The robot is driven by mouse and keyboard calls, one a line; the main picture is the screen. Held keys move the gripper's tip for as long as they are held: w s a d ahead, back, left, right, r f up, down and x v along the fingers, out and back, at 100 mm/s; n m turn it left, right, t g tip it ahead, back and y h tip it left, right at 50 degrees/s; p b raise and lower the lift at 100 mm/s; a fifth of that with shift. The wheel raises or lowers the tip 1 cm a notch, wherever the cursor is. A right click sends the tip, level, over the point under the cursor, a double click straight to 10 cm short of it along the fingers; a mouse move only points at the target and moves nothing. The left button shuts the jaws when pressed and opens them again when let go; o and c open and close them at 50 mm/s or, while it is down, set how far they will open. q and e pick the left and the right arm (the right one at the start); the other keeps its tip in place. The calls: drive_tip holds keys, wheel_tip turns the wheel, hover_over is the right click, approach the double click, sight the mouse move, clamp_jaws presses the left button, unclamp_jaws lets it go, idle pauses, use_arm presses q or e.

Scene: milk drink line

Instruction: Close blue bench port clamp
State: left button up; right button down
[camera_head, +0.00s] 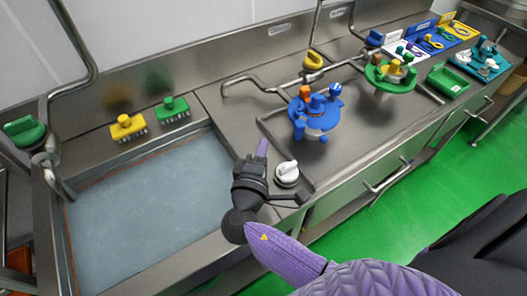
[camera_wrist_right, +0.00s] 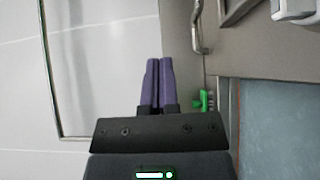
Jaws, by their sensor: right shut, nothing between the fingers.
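The blue port fitting (camera_head: 315,112) stands on the steel bench, with blue knobs on a round blue top over a pale base. I take it for the blue bench port clamp; whether its clamp is open or closed is too small to tell. My right gripper (camera_head: 262,147) is at the sink's right edge, left of and nearer than the blue fitting, apart from it. Its purple fingers (camera_wrist_right: 158,82) are together and empty in the right wrist view, where the blue fitting does not show. My left gripper is not in view.
A white knob (camera_head: 287,172) is beside my right gripper. Farther right stand a green fitting (camera_head: 390,74) and a green tray (camera_head: 448,80). Bent pipes rise behind the bench.

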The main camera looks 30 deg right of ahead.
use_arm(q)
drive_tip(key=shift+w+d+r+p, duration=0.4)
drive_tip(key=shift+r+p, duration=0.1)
use_arm(e)
drive_tip(key=w+d, duration=0.1)
drive_tip(key=d, duration=0.5)
drive_tip(key=shift+w+d, duration=0.3)
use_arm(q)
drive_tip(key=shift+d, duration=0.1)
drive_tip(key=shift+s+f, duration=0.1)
use_arm(e)
drive_tip(key=shift+f, duration=0.1)
